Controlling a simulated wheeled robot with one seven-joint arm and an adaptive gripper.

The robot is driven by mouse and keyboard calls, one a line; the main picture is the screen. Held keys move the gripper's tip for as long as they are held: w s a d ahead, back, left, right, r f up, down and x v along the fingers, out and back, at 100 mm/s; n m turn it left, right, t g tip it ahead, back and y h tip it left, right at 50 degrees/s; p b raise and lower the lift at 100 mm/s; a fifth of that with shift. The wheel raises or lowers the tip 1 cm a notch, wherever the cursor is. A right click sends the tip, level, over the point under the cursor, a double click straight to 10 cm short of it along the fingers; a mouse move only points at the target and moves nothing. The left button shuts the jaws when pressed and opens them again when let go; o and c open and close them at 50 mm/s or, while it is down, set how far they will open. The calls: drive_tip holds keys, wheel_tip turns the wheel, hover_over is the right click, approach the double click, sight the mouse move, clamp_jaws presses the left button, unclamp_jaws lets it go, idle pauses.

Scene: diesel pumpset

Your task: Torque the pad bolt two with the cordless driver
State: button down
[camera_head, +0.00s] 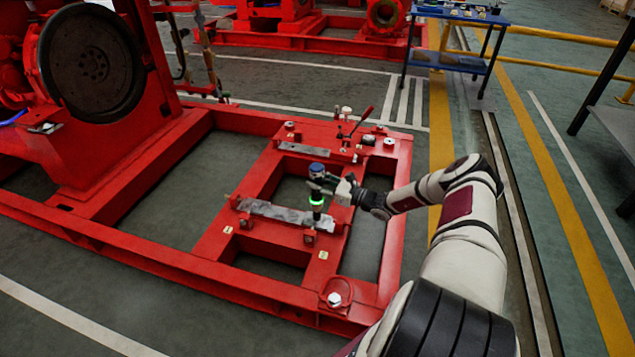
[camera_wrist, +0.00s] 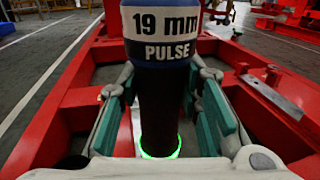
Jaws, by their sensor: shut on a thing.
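The cordless driver (camera_head: 317,194) has a blue top, a dark body and a glowing green ring at its lower end. My gripper (camera_head: 326,186) is shut around its body and holds it roughly upright. In the wrist view, the driver (camera_wrist: 162,88) stands between the teal finger pads, with "19 mm PULSE" on its band. Its lower end is over the right end of the near grey pad plate (camera_head: 268,209). The bolt under it is hidden, and I cannot tell whether the driver touches it. A second pad plate (camera_head: 300,150) lies farther back.
The red base frame (camera_head: 232,229) has open bays around the pads. A large flywheel (camera_head: 92,64) stands at left. A red-handled lever (camera_head: 361,119) rises behind the far pad. A blue table (camera_head: 460,15) is at the back, and yellow rails (camera_head: 560,66) run at right.

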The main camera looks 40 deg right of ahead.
sight(323, 173)
drive_tip(key=shift+f+b, duration=0.35)
drive_tip(key=shift+f, duration=0.05)
idle(1.2)
drive_tip(key=shift+r+p, duration=2.05)
drive_tip(key=shift+r, duration=0.7)
